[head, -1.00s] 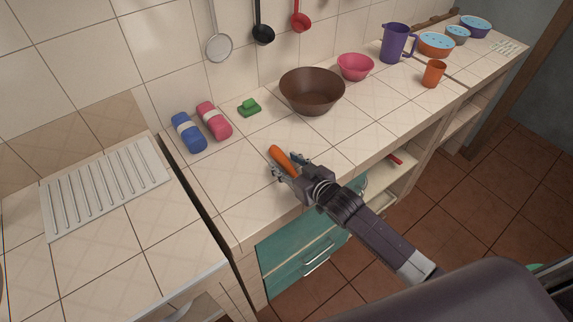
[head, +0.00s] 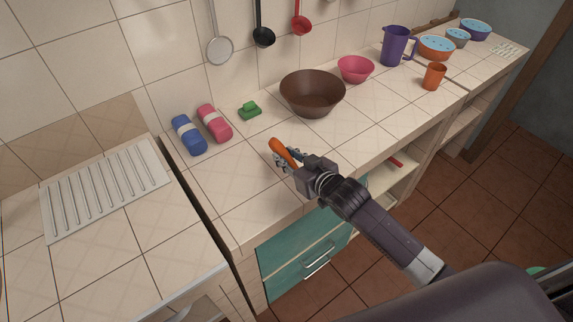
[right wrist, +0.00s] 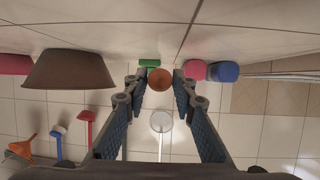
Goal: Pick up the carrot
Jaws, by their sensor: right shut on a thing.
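The orange carrot (head: 280,147) is at the front of the tiled counter, left of the brown bowl. My right gripper (head: 288,159) is shut on it, with one end sticking out beyond the fingers. In the right wrist view the carrot (right wrist: 159,79) shows end-on as a round orange shape between the fingertips of my right gripper (right wrist: 160,84). It seems slightly above the counter, but the gap beneath it is hard to tell. My left gripper is not in view.
Behind the carrot are a brown bowl (head: 312,93), a green block (head: 250,110), and pink (head: 214,123) and blue (head: 189,134) rolled items. A pink bowl (head: 356,69), orange cup (head: 433,77) and purple jug (head: 396,46) stand farther right. The counter front left of the gripper is clear.

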